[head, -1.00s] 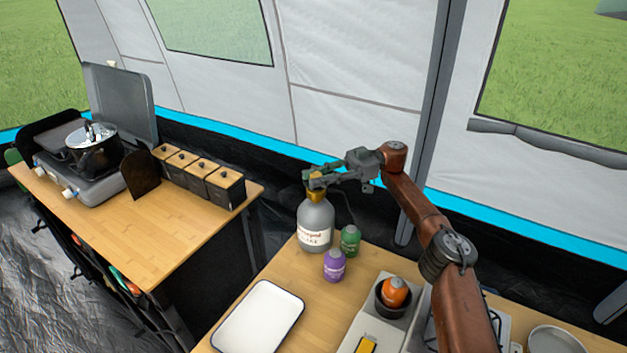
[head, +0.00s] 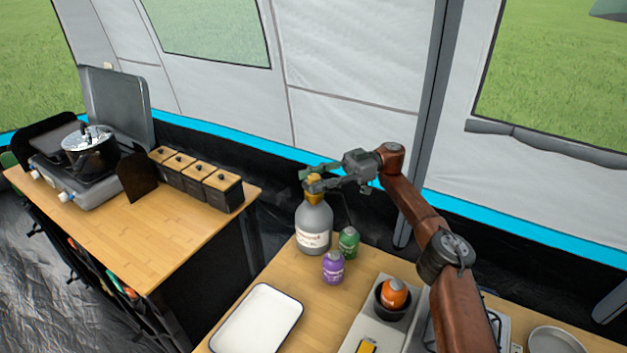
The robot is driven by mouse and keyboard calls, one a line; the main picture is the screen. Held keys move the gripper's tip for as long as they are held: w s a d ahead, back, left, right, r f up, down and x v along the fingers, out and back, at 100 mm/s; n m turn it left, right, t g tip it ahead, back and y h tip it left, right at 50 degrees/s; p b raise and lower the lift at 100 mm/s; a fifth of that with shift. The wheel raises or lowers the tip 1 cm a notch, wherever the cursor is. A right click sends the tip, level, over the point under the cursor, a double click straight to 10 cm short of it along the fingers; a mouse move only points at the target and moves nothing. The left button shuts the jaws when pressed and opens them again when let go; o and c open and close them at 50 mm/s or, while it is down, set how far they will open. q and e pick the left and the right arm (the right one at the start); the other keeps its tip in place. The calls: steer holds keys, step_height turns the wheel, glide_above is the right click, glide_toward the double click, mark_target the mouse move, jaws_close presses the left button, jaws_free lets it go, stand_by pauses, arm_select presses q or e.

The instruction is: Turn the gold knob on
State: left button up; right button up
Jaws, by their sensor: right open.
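The gold knob (head: 314,189) sits on top of a grey gas bottle (head: 315,225) with a white label, which stands upright at the back left of the near wooden table. My right gripper (head: 312,181) is at the knob, reaching in from the right, with its fingers open around or right beside it. The fingers hide part of the knob, and I cannot tell whether they touch it. My left gripper is out of view.
A green canister (head: 348,242) and a purple canister (head: 333,268) stand close to the bottle. A white tray (head: 258,318) lies in front. An orange canister (head: 394,292) sits in a dark pot on the right. The left table (head: 150,228) holds a stove and several boxes.

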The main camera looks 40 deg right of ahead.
mark_target(314, 176)
step_height(314, 176, up, 10)
steer(key=shift+f, duration=0.1)
stand_by(0.4)
stand_by(0.5)
